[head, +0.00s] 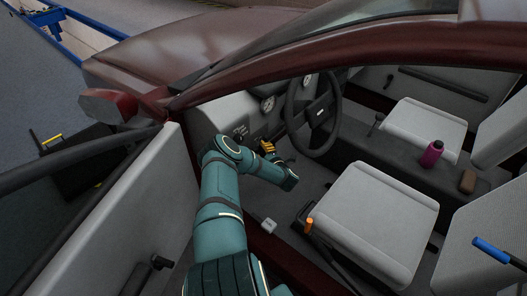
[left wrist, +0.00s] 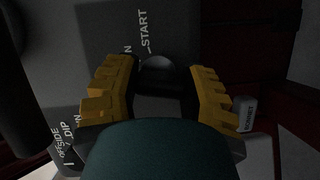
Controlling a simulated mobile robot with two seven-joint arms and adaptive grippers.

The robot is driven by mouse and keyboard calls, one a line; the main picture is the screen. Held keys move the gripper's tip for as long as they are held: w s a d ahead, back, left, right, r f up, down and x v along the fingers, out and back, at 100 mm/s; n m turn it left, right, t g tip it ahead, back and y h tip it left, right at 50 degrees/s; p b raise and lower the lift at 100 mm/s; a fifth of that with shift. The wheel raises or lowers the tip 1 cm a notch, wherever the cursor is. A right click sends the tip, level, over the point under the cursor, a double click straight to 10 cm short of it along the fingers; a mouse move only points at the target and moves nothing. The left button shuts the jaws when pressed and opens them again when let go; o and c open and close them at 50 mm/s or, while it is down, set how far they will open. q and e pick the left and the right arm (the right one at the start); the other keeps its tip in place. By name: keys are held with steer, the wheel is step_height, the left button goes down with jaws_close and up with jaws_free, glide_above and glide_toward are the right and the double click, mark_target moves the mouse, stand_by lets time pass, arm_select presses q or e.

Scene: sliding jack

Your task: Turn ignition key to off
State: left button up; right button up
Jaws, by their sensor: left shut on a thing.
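My left gripper (head: 267,147) reaches through the open door to the dashboard, left of the steering wheel (head: 318,110). In the left wrist view, its yellow fingers (left wrist: 160,72) stand on either side of the dark ignition key (left wrist: 158,84) and are shut on it. A grey rounded piece shows just beyond the key. The panel (left wrist: 105,35) behind carries the printed word START and part of a word ending in N. The key's exact angle is too dark to tell. In the head view the key is hidden by my gripper and arm. My right gripper is not in view.
The open car door (head: 135,215) is to the left of my arm. The near seat (head: 375,220) and an orange-tipped lever (head: 309,225) are to the right. A magenta bottle (head: 432,153) stands between the seats. A small labelled block (left wrist: 244,114) shows beside the right finger.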

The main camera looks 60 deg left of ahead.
arm_select(q)
steer(key=shift+n+y+b, duration=0.5)
steer(key=shift+n, duration=0.5)
steer(key=shift+r, duration=0.1)
steer(key=o, duration=1.2)
steer(key=d, duration=0.8)
steer(key=s+d, duration=0.1)
steer(key=d, duration=0.3)
